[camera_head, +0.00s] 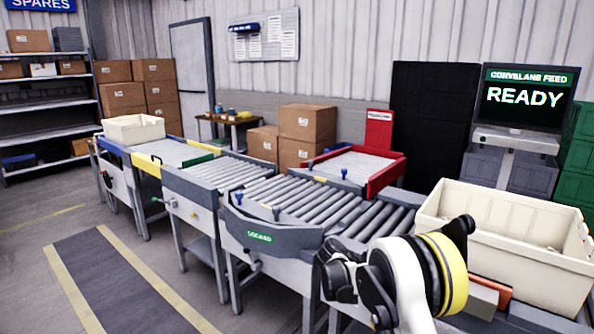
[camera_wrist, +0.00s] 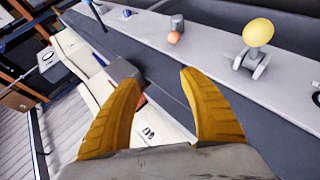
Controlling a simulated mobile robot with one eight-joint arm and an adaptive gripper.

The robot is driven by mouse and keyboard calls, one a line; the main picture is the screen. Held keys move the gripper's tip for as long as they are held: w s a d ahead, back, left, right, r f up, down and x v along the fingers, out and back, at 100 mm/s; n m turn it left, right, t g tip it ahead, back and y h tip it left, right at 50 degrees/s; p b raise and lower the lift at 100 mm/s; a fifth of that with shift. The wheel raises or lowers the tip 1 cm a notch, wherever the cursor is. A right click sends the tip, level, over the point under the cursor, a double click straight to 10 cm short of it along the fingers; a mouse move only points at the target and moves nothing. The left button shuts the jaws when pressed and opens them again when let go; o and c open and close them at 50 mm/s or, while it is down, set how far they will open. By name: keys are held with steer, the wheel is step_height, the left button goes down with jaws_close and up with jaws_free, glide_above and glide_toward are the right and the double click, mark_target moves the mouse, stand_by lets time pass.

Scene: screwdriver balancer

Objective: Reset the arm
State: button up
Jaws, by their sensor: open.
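My gripper (camera_wrist: 161,76) shows in the wrist view with two yellow-orange ribbed fingers. They are spread apart with nothing between them. In the head view my white arm, with a yellow and black banded joint, is bent low at the front right beside the roller conveyor (camera_head: 322,204). The gripper's fingers cannot be made out clearly there. In the wrist view a grey rail beyond the fingers carries a yellow knob (camera_wrist: 258,32), a small orange knob (camera_wrist: 174,38) and a blue knob (camera_wrist: 127,13).
A large beige tote (camera_head: 505,235) stands right behind my arm. Another beige tote (camera_head: 133,130) sits on the far left conveyor end. A screen (camera_head: 525,95) reads READY. Cardboard boxes (camera_head: 307,122) are stacked behind the line. The floor at the left front is clear.

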steer(key=s+a+r+n+t+y, duration=0.25)
steer(key=s+r+t+y, duration=0.2)
steer(key=s+r, duration=0.85)
steer(key=s+a+r+n+t+y, duration=0.1)
steer(key=s+a+t+y, duration=0.1)
steer(key=s, duration=0.7)
steer(key=s+a+r+n+t+y, duration=0.1)
steer(key=s+a+n+t+y, duration=0.1)
steer(key=s+a+y, duration=0.3)
steer(key=s+a, duration=0.1)
steer(key=s, duration=0.3)
steer(key=shift+a+r, duration=0.25)
steer(key=shift+s, duration=0.1)
